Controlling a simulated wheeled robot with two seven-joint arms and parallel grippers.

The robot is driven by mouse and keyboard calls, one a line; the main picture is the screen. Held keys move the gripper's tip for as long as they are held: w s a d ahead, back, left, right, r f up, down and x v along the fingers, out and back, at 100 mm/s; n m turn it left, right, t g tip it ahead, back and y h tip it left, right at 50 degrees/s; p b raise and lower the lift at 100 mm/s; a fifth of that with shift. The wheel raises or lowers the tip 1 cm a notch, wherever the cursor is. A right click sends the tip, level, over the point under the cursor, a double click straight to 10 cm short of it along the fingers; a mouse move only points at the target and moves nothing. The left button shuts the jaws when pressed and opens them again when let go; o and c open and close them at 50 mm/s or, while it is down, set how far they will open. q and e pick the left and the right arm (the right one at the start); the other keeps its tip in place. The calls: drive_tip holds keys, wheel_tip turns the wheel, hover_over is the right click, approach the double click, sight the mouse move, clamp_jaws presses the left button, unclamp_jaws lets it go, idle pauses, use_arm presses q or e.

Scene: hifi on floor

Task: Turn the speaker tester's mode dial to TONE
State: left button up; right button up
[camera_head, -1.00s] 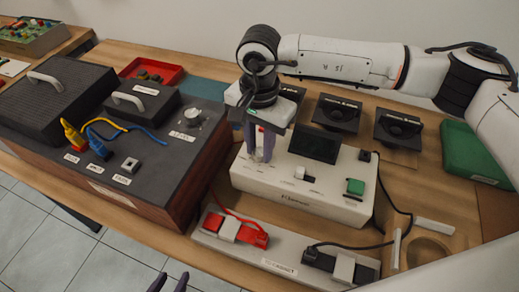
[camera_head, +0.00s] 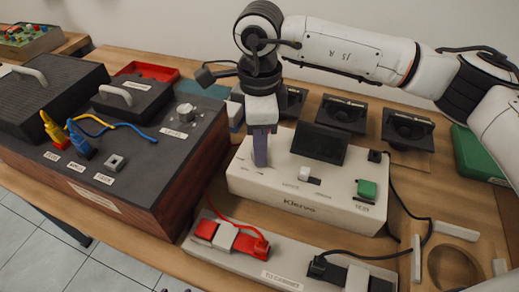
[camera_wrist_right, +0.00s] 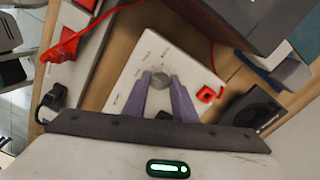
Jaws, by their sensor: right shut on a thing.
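The speaker tester (camera_head: 290,185) is a white box in the middle of the head view, with a dark screen (camera_head: 320,142), a small white switch (camera_head: 304,174) and a green button (camera_head: 367,189). My right gripper (camera_head: 261,152) points down at the tester's left part. In the head view its fingers hide the mode dial. In the right wrist view the grey dial (camera_wrist_right: 161,81) sits between the two purple fingertips, and the right gripper (camera_wrist_right: 164,85) is shut on it. Small labels ring the dial, but I cannot read them or the dial's setting. My left gripper is out of view.
A dark cabinet (camera_head: 110,150) with plugs and a knob stands left of the tester. A power strip (camera_head: 250,268) with red and black plugs lies in front. Speakers (camera_head: 340,114) stand behind, and a green case (camera_head: 475,155) is at the right.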

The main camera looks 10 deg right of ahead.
drive_tip(key=shift+f+m+b, duration=0.1)
drive_tip(key=shift+m+b, duration=0.3)
drive_tip(key=shift+m, duration=0.5)
drive_tip(key=shift+m+b, duration=0.35)
drive_tip(key=shift+m, duration=0.55)
drive_tip(key=m+b, duration=0.1)
drive_tip(key=m, duration=0.2)
drive_tip(key=shift+m, duration=0.3)
drive_tip(key=m+b, duration=0.1)
drive_tip(key=m, duration=0.1)
drive_tip(key=shift+m, duration=0.3)
drive_tip(key=shift+a+m+b, duration=0.1)
drive_tip(key=shift+m+b, duration=0.2)
drive_tip(key=shift+m, duration=1.1)
drive_tip(key=shift+r, duration=0.2)
drive_tip(key=o, duration=1)
drive_tip(key=shift+o, duration=0.2)
